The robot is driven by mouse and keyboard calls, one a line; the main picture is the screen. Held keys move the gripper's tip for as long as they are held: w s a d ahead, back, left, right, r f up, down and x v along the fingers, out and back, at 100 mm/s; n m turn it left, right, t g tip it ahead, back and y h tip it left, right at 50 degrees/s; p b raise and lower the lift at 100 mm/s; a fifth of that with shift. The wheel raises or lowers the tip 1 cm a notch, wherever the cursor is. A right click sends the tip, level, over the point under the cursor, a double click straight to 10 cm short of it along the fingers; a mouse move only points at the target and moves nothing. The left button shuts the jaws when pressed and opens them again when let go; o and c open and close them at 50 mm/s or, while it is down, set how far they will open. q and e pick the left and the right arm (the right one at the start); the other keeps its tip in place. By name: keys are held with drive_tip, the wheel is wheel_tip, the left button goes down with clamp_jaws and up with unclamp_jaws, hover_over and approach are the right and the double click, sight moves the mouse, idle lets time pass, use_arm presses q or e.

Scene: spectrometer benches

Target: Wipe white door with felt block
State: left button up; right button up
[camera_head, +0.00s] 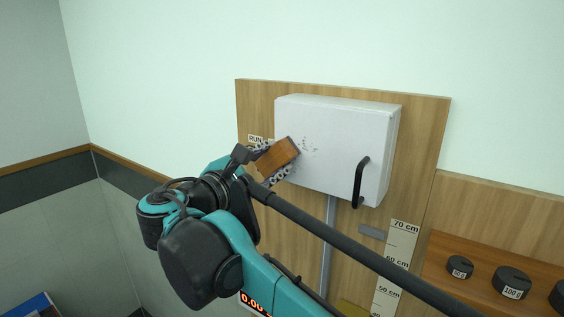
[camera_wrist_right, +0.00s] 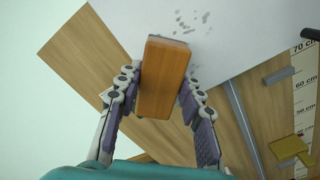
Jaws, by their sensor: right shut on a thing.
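The white door (camera_head: 335,150) is the front of a white box on a wooden board, with a black handle (camera_head: 360,182) at its right. Grey smudges (camera_head: 309,145) mark the door's upper left part, and they also show in the right wrist view (camera_wrist_right: 190,22). My right gripper (camera_head: 272,161) is shut on the felt block (camera_head: 279,157), whose brown wooden back faces me. In the right wrist view the block (camera_wrist_right: 163,75) sits between both fingers. The block is at the door's left edge, tilted, just left of the smudges. Its felt face is hidden, so I cannot tell if it touches. My left gripper is out of view.
The wooden board (camera_head: 425,140) is behind the box. A grey post (camera_head: 328,240) runs below it, beside a centimetre scale (camera_head: 401,245). Black weights (camera_head: 511,282) stand on a wooden shelf at the lower right. The wall above is clear.

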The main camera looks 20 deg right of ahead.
sight(338, 159)
drive_tip(key=shift+r+p, duration=0.7)
drive_tip(key=shift+r, duration=0.25)
drive_tip(key=shift+s+d+f, duration=0.1)
drive_tip(key=shift+s+d, duration=0.4)
drive_tip(key=shift+s, duration=0.15)
drive_tip(key=shift+s+d, duration=0.8)
drive_tip(key=shift+s, duration=0.25)
drive_tip(key=shift+s+d, duration=0.35)
drive_tip(key=shift+s, duration=0.05)
drive_tip(key=shift+s+d, duration=0.9)
drive_tip(key=shift+s, duration=0.3)
drive_tip(key=shift+s+d, duration=0.25)
drive_tip(key=shift+s, duration=0.05)
drive_tip(key=shift+s+d, duration=0.25)
drive_tip(key=shift+s, duration=0.05)
drive_tip(key=shift+s+d, duration=0.75)
drive_tip(key=shift+s, duration=0.2)
